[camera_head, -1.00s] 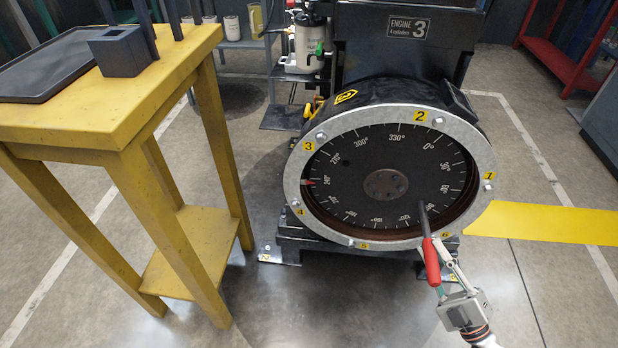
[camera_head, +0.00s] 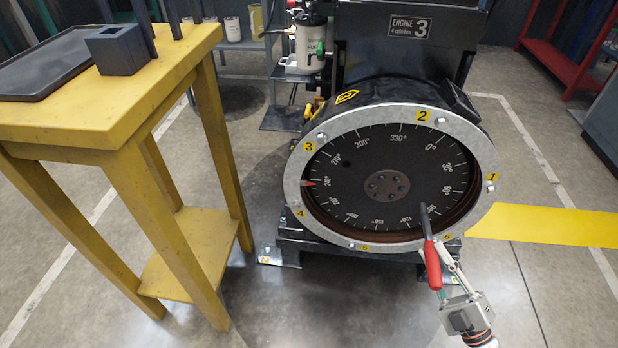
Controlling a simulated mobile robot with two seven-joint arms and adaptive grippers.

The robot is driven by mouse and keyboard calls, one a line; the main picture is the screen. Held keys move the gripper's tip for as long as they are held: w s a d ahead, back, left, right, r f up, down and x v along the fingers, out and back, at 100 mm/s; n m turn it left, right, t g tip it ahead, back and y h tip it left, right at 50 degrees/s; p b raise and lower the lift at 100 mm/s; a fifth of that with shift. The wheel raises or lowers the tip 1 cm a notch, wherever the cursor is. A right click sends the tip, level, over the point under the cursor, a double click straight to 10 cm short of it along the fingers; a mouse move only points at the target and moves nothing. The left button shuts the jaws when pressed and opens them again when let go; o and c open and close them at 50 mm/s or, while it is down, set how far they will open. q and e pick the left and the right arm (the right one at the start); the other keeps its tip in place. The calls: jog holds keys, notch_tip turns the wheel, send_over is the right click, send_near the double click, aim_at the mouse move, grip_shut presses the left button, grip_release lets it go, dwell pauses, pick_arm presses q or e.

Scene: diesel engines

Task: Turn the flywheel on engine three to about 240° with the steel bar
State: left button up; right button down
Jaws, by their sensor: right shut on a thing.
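Engine three's flywheel (camera_head: 372,150) is a dark disc with white degree marks inside a grey metal ring (camera_head: 292,196) with numbered yellow tags. A small red pointer (camera_head: 309,183) on the ring's left side lies beside the 240° label. The steel bar (camera_head: 425,222) has a dark shaft and a red grip (camera_head: 433,265). Its tip rests against the lower right of the disc; I cannot tell whether it sits in a hole. My right gripper (camera_head: 442,272) is shut on the red grip, below the ring. My left gripper is out of view.
A yellow table (camera_head: 130,130) with a dark tray (camera_head: 45,65) and a dark square holder (camera_head: 122,52) stands at the left. The engine body (camera_head: 405,60) is behind the flywheel. A yellow floor strip (camera_head: 550,225) runs right. Open floor lies in front.

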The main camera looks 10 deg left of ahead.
aim_at(441, 280)
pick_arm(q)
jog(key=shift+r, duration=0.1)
pick_arm(e)
jog(key=shift+s+r, duration=0.15)
